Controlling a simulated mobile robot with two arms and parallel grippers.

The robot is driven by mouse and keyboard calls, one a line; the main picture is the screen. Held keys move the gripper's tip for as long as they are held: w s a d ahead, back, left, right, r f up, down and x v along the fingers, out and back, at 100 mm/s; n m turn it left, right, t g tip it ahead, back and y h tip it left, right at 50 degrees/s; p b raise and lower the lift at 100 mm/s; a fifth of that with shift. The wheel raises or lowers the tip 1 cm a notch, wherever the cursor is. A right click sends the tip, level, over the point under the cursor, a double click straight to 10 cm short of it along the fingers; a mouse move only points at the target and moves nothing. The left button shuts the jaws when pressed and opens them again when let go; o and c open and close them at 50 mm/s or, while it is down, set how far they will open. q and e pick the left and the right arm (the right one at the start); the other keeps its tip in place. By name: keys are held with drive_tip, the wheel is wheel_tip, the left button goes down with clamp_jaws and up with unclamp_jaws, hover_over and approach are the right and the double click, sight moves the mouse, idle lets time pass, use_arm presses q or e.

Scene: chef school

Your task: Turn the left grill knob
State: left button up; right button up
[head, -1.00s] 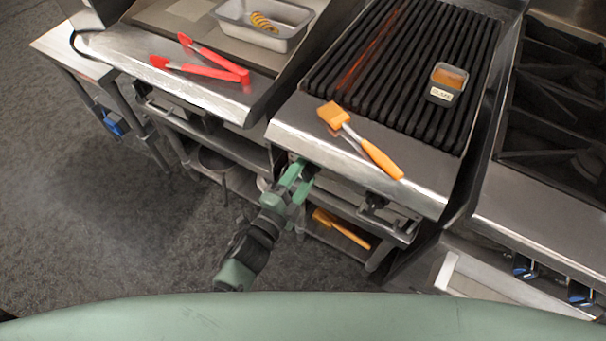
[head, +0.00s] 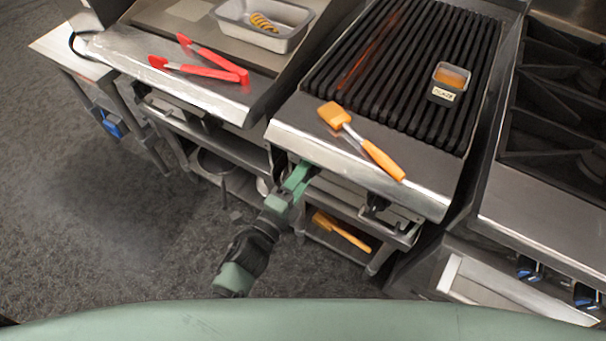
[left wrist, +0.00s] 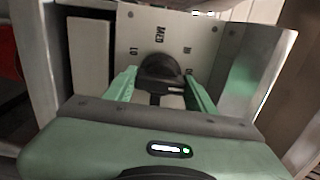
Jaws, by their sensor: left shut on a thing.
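The left grill knob (left wrist: 162,68) is black and round, on a metal panel with LO and MED marks, in the left wrist view. My left gripper (left wrist: 162,92) has its two green fingers on either side of the knob, shut on it. In the head view my left gripper (head: 303,172) reaches under the front left edge of the grill (head: 290,137), and the knob is hidden there. The right grill knob (head: 374,208) is dark and stands apart, further right on the same front. My right gripper is not in view.
An orange-handled brush (head: 375,155) lies on the grill's front ledge. A small glaze container (head: 450,79) sits on the grate. Red tongs (head: 205,70) and a metal tray (head: 285,40) are on the griddle at left. Open floor (head: 100,230) lies at lower left.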

use_arm(q)
drive_tip(key=o, duration=1.4)
drive_tip(key=p+v, duration=0.1)
drive_tip(key=v, duration=0.6)
drive_tip(key=shift+s+a, duration=0.2)
drive_tip(key=shift+s, duration=0.15)
